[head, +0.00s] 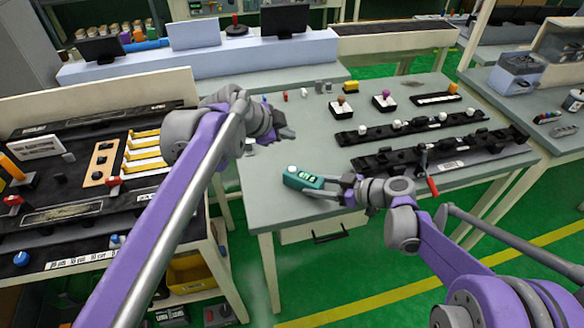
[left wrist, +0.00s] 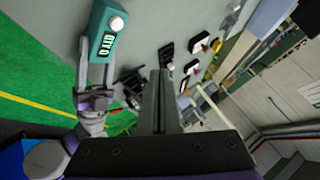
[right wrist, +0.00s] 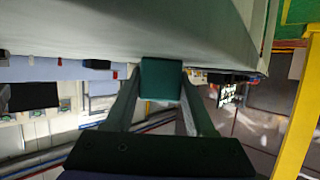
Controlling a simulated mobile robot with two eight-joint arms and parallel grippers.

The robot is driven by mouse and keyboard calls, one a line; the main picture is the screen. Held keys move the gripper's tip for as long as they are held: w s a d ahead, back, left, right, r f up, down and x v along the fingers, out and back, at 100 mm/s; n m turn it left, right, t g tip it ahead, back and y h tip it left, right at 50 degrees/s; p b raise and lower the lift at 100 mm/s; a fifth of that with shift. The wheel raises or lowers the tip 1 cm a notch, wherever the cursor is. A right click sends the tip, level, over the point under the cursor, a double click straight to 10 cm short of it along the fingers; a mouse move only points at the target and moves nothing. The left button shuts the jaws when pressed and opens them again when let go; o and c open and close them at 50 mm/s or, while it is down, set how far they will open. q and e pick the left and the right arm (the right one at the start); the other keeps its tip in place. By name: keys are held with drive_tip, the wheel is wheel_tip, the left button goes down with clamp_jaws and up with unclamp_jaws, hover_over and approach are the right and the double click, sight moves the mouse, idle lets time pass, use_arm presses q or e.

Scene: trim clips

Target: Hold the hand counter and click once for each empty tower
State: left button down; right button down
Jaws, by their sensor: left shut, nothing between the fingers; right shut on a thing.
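The teal hand counter (head: 303,180), with a white button and a lit green display, is gripped by my right gripper (head: 335,186) near the table's front-left edge. The counter also shows in the left wrist view (left wrist: 98,48); its digits are too small to read surely. In the right wrist view the counter (right wrist: 161,78) sits between the fingertips. My left gripper (head: 287,134) is shut and empty, above and behind the counter, apart from it. Two long black rails, a back rail (head: 412,128) and a front rail (head: 440,155), carry several raised pieces, some white-topped; I cannot tell which towers are empty.
A red-handled tool (head: 432,187) stands at the front rail. Small knobbed blocks (head: 384,101) and a yellow piece (head: 351,87) lie behind the rails. A cluttered black workbench (head: 75,215) stands at the left. The grey tabletop (head: 280,205) around the counter is clear.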

use_arm(q)
hover_over(288, 173)
drive_tip(key=shift+f, duration=4.4)
drive_tip(key=shift+f, duration=0.15)
drive_tip(key=shift+f, duration=0.3)
drive_tip(key=shift+f, duration=0.4)
drive_tip(key=shift+r, duration=0.85)
drive_tip(key=shift+r, duration=0.1)
drive_tip(key=shift+r, duration=2.4)
